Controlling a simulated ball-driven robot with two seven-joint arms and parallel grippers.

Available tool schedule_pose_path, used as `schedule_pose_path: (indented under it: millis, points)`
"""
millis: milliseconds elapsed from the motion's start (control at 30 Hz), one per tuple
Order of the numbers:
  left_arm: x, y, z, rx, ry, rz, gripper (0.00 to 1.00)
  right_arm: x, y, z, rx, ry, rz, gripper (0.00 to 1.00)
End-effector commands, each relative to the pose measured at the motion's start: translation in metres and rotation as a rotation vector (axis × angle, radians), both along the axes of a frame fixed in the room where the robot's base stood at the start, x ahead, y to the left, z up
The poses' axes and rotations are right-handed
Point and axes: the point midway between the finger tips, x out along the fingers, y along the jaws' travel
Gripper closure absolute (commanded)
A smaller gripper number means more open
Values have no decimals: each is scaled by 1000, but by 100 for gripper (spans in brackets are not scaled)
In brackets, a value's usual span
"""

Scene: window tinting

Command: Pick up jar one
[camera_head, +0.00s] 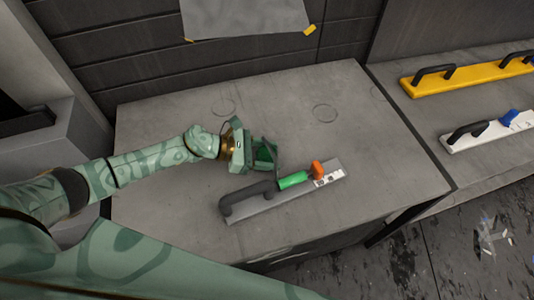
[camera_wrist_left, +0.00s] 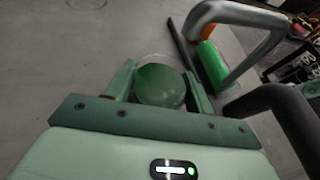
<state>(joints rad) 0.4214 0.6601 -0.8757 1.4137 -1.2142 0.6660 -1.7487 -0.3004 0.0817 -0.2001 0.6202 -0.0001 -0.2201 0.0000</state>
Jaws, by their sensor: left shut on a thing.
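My left gripper (camera_head: 262,153) is over the middle of the grey table (camera_head: 165,190). It is shut on a round green-topped jar (camera_wrist_left: 160,86), which sits between the two fingers in the left wrist view (camera_wrist_left: 160,80). In the head view the fingers hide much of the jar, and only dark green parts show. I cannot tell whether the jar touches the table. No label is readable on it. My right gripper is not in view.
Thin circles mark the table. A yellow board (camera_head: 470,77) and a white board (camera_head: 490,132) lie on the right bench.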

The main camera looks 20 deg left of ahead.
Motion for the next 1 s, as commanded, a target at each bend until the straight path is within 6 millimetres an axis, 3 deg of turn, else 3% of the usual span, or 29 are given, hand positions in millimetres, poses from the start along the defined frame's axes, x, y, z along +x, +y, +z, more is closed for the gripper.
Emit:
schedule_pose_path:
  millis: [267,500,767,1000]
  points:
    - [0,0,8,1,-3,0,71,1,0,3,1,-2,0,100]
    - [-1,2,40,1,-3,-2,71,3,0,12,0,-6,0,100]
    - [-25,59,31,4,4,1,71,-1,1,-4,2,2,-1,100]
    - [-53,124,31,4,7,2,71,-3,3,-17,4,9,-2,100]
